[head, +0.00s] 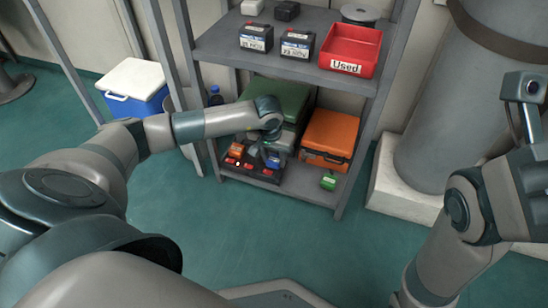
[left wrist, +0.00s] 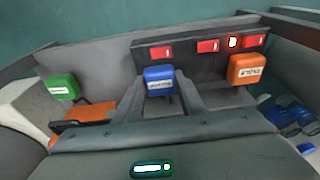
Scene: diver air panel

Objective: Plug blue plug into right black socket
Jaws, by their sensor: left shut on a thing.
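The blue plug (left wrist: 159,79) with a white label is between the two fingers of my left gripper (left wrist: 170,92) in the left wrist view. The gripper is shut on it, in front of the black panel (left wrist: 190,65). In the head view my left gripper (head: 268,150) reaches down to the panel (head: 236,175) on the low shelf, and the blue plug (head: 273,162) shows at its tip. Red parts (left wrist: 208,46) line the panel. I cannot make out the right black socket, or whether the plug touches the panel. My right gripper's fingers are not visible.
An orange plug (left wrist: 246,69) is at the panel's right in the wrist view. A green plug (head: 329,182) lies on the shelf's right part. Orange (head: 328,136) and green (head: 282,98) cases stand close.

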